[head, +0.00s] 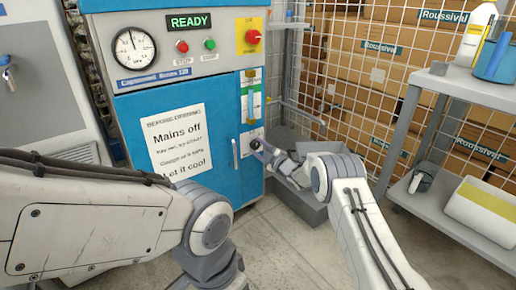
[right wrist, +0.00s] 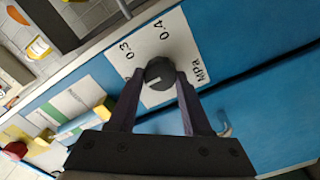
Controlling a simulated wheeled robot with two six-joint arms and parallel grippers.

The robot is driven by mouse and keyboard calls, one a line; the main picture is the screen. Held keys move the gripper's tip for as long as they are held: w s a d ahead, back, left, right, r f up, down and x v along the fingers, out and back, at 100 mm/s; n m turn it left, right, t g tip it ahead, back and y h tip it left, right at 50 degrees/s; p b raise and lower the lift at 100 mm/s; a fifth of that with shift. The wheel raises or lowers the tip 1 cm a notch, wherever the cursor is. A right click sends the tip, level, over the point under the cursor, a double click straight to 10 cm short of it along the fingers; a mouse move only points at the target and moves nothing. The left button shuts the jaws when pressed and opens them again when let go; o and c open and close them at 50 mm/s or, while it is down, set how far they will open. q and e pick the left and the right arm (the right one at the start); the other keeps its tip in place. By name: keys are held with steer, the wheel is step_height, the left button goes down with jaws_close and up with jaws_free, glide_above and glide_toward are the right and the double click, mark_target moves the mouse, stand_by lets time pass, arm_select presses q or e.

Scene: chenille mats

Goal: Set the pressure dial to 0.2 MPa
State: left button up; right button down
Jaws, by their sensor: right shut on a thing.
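The pressure dial is a dark round knob (right wrist: 160,72) on a white plate (right wrist: 178,40) printed with 0.3, 0.4 and MPa, on the blue cabinet front. A short pale mark shows on the knob, toward the lower left in the right wrist view; I cannot tell which value it points to. Other parts of the scale are hidden by a finger. My right gripper (right wrist: 158,80) is shut on the knob, one finger on each side. In the head view the right gripper (head: 263,148) reaches the plate at the cabinet's right side. My left gripper is out of view.
A round gauge (head: 133,47), a READY display (head: 190,22), red and green buttons and a red knob on yellow (head: 252,37) sit above. A door handle (head: 235,155) is left of the dial. A grey bin (head: 302,205) and shelf rack (head: 465,80) stand right.

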stand_by(0.5)
steer(key=shift+c, duration=1.7)
jaws_free()
steer(key=shift+s+d+r+p, duration=0.1)
steer(key=shift+s+d+p, duration=0.25)
steer(key=shift+p, duration=0.1)
steer(key=p+v, duration=0.4)
steer(key=v, duration=0.5)
steer(key=shift+s+d+p, duration=0.15)
steer(key=shift+s+p, duration=0.1)
steer(key=shift+p, duration=0.15)
